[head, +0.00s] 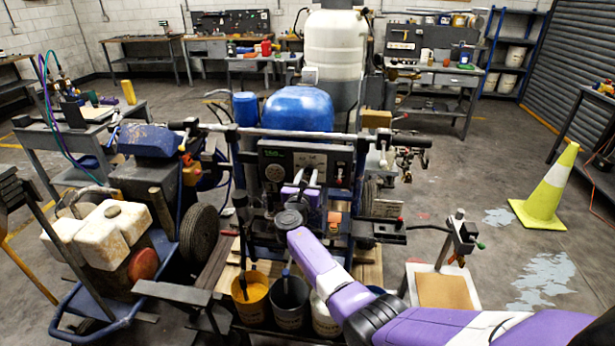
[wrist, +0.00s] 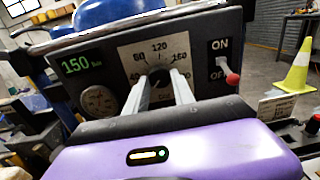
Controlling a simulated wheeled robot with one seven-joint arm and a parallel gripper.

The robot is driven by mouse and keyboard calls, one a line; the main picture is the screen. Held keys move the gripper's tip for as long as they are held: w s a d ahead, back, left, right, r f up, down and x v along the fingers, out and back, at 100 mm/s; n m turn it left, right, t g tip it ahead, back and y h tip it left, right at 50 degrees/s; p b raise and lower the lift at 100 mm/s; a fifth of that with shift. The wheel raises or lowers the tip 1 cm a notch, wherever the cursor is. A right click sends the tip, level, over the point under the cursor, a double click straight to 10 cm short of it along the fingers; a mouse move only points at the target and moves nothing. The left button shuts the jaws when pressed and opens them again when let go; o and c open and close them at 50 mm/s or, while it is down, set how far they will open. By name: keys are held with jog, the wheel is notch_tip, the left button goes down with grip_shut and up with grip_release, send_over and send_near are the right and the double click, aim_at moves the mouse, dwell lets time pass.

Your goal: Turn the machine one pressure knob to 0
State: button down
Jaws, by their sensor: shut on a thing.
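The pressure knob (wrist: 159,75) is dark and round, in the middle of a pale dial plate (wrist: 141,54) with numbers such as 80, 120 and 160. My gripper (wrist: 162,84) reaches it from the front, one grey finger on each side, shut on it. The fingers hide much of the knob and the lower dial, so its pointer cannot be read. A green display (wrist: 76,65) left of the dial reads 150 bar. In the head view the control panel (head: 276,157) sits on the blue striper, with my gripper (head: 311,174) in front.
A round gauge (wrist: 98,100) is below the display. A red-tipped ON/OFF switch (wrist: 231,77) is right of the dial, its lever tilted down. Buckets (head: 250,292) stand below the panel. A yellow-green cone (head: 549,190) stands on the floor at right. Another striper (head: 115,225) is at left.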

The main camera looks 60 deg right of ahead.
jog(key=shift+f, duration=0.15)
jog(key=c, duration=1.1)
grip_release()
jog(key=shift+o, duration=0.2)
jog(key=v, duration=0.8)
